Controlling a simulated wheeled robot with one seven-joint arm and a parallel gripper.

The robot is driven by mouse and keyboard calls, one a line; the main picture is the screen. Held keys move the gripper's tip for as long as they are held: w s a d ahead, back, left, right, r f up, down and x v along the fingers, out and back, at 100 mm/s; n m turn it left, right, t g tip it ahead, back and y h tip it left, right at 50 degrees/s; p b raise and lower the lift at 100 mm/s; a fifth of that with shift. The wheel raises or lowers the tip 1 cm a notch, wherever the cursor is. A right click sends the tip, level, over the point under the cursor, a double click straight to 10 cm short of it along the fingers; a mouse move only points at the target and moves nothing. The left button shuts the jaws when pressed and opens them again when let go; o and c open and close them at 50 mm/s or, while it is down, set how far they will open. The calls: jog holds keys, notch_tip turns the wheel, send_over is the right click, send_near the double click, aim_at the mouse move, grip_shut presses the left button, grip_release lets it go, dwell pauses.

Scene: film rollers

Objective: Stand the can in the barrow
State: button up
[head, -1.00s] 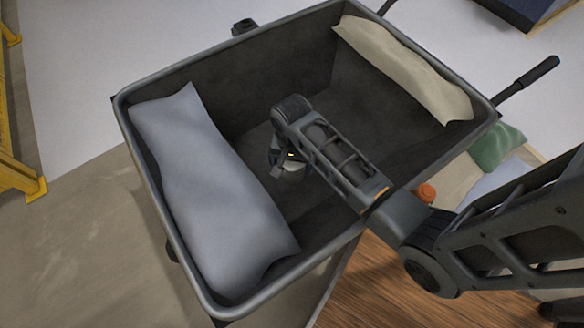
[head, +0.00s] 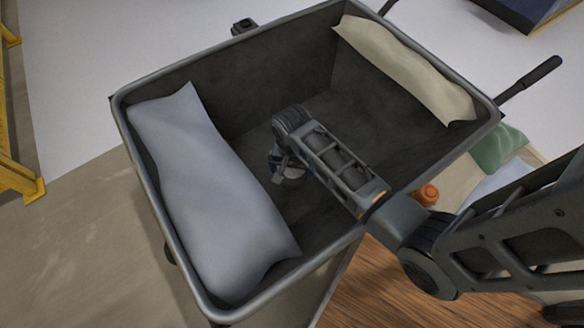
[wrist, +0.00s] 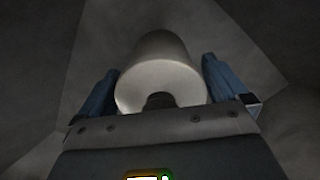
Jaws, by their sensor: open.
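The can (wrist: 158,66) is a pale, off-white cylinder with a dark piece at the middle of its near end. In the wrist view it lies between the two blue-grey fingers of my gripper (wrist: 160,85), which are apart. In the head view my gripper (head: 282,167) is inside the dark grey barrow (head: 290,63), low near its floor.
A blue-grey sack (head: 205,200) lies along the barrow's left side, close to my gripper. A beige sack (head: 405,65) lies along the right back side. Bare barrow floor shows behind my wrist. An orange object (head: 426,194) and a green one (head: 497,148) lie outside, to the right.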

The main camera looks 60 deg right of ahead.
notch_tip(320, 180, up, 12)
jog(key=p, duration=0.3)
